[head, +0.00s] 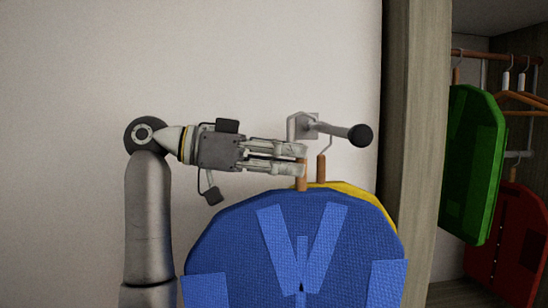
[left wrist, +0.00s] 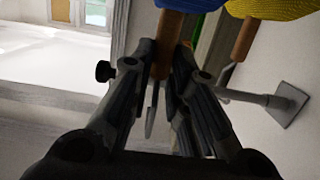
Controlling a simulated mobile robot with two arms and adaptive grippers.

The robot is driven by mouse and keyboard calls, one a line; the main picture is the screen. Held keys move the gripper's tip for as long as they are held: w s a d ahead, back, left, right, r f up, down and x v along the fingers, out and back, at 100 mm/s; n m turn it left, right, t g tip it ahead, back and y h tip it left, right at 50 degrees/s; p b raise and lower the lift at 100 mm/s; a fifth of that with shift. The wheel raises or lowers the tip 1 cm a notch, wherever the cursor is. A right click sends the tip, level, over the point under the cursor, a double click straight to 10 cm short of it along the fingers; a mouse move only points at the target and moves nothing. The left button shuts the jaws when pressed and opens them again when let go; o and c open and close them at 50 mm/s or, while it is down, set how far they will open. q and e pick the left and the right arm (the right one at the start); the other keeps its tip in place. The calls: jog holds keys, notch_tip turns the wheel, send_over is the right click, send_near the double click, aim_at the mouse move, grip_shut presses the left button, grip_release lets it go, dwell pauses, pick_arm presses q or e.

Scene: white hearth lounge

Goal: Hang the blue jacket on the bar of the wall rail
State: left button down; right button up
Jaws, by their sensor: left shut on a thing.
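The blue jacket (head: 250,235) hangs upright, its front towards me. My left gripper (head: 303,160) is shut on the brown neck of its hanger, above the collar. In the left wrist view, my left gripper (left wrist: 168,62) grips that neck (left wrist: 165,45), with a bit of blue jacket (left wrist: 190,4) at the top edge. The wall rail (head: 325,128) is a short grey bar with a black ball end, just above the fingers; it also shows in the left wrist view (left wrist: 245,97). I cannot tell whether the blue hanger's hook touches the bar. My right gripper is not in view.
A yellow jacket (head: 386,206) hangs from the rail close behind the blue one. A wooden wardrobe side (head: 412,120) stands right of the rail. Inside are a green jacket (head: 470,165) and a red jacket (head: 515,240). The wall left of my arm is bare.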

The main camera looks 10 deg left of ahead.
pick_arm(q)
jog(key=shift+r+p+x, duration=0.2)
jog(key=shift+x, duration=1)
jog(key=shift+r+p+x, duration=0.15)
jog(key=shift+x, duration=1)
jog(key=shift+r+p+x, duration=0.2)
jog(key=shift+x, duration=1)
jog(key=shift+d+f+b, duration=0.1)
jog(key=shift+f+b, duration=0.4)
jog(key=shift+f, duration=0.25)
